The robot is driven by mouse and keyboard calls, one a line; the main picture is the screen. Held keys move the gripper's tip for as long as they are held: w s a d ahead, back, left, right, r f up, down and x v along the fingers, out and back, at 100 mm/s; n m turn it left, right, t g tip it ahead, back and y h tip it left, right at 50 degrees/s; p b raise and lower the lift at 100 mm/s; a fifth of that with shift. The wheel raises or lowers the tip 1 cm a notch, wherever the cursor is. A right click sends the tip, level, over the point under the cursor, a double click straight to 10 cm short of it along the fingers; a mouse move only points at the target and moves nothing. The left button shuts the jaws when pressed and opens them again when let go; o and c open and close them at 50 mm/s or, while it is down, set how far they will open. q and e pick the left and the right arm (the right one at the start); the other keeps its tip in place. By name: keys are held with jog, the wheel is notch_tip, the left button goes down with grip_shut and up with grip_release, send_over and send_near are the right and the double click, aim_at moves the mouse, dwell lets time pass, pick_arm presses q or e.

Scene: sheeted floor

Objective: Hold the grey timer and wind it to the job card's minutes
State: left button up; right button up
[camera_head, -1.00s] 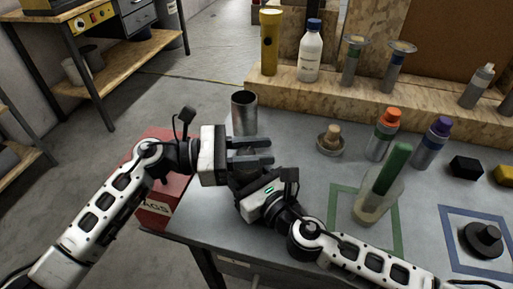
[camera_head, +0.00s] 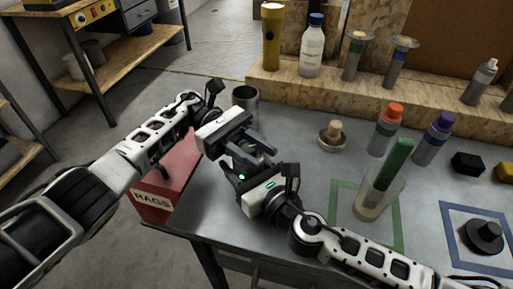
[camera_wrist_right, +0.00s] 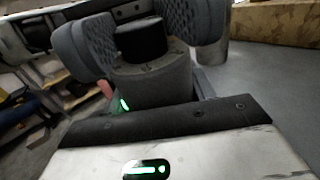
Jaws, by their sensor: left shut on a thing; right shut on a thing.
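The grey timer (camera_wrist_right: 152,86) shows in the right wrist view as a grey cylinder with a black knob (camera_wrist_right: 141,39) on top and small dark marks on its rim. The marks are too small to read. My right gripper (camera_head: 237,172) is shut on the timer's body, above the near left part of the table. My left gripper (camera_head: 266,146) is shut on the knob, its ridged finger pads on either side of it. In the head view the grippers hide most of the timer. I cannot make out a job card.
A metal cup (camera_head: 246,102) stands just behind the grippers. A red rags box (camera_head: 168,180) is by the table's left edge. To the right are a small dish (camera_head: 333,142), a clear beaker (camera_head: 371,205) with a green-handled item, and several bottles.

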pick_arm(q)
jog(key=shift+a+f+m+g+y, duration=0.1)
jog(key=shift+m+g+y, duration=0.4)
jog(key=shift+y, duration=0.1)
jog(key=o, duration=1)
notch_tip(320, 180, up, 10)
jog(key=shift+r, duration=0.1)
pick_arm(e)
jog(key=o, duration=1.1)
jog(key=shift+o, duration=0.2)
